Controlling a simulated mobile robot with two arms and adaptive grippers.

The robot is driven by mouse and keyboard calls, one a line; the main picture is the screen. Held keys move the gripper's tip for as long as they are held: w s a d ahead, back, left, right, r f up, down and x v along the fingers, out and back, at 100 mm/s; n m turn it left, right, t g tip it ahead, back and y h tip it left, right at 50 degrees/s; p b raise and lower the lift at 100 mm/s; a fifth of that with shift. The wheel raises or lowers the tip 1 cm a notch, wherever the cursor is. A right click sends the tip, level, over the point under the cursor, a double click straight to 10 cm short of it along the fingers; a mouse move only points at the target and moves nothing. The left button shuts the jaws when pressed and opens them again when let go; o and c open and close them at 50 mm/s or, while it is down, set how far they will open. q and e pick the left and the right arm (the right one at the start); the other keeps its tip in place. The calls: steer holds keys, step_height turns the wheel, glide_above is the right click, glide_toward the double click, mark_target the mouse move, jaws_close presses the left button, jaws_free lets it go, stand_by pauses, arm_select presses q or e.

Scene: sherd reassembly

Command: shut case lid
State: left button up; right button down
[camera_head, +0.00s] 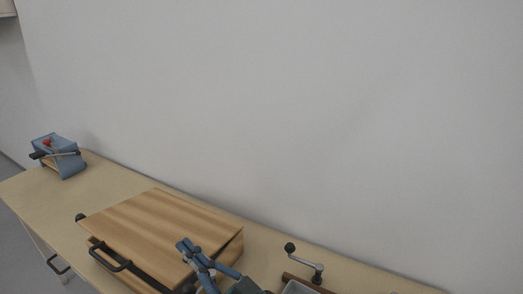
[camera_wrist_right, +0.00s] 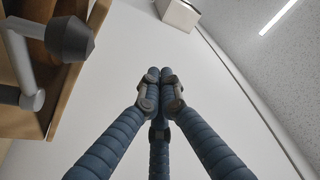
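The wooden case (camera_head: 231,250) stands on the table in the head view. Its striped wooden lid (camera_head: 155,222) lies low over it but is not flush: a dark gap shows along the front and widens toward the front on the right side. A black handle (camera_head: 108,258) is on the case's front. My right gripper (camera_head: 188,250), with blue fingers, is at the lid's front right corner; I cannot tell whether it touches. In the right wrist view its fingertips (camera_wrist_right: 162,76) are together with nothing between them. My left gripper is in neither view.
A crank with a black knob (camera_head: 290,248) stands on the table right of the case. A blue device with a red part (camera_head: 60,158) sits at the table's far left end. The table (camera_head: 118,182) is bare between that device and the case. A wall runs behind.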

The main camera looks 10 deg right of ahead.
steer(key=shift+s+a+f+b, duration=0.2)
steer(key=shift+s+f, duration=0.05)
steer(key=shift+f, duration=0.3)
steer(key=shift+s+a+f+b, duration=0.15)
steer(key=shift+s+f, duration=0.1)
steer(key=shift+f, duration=0.3)
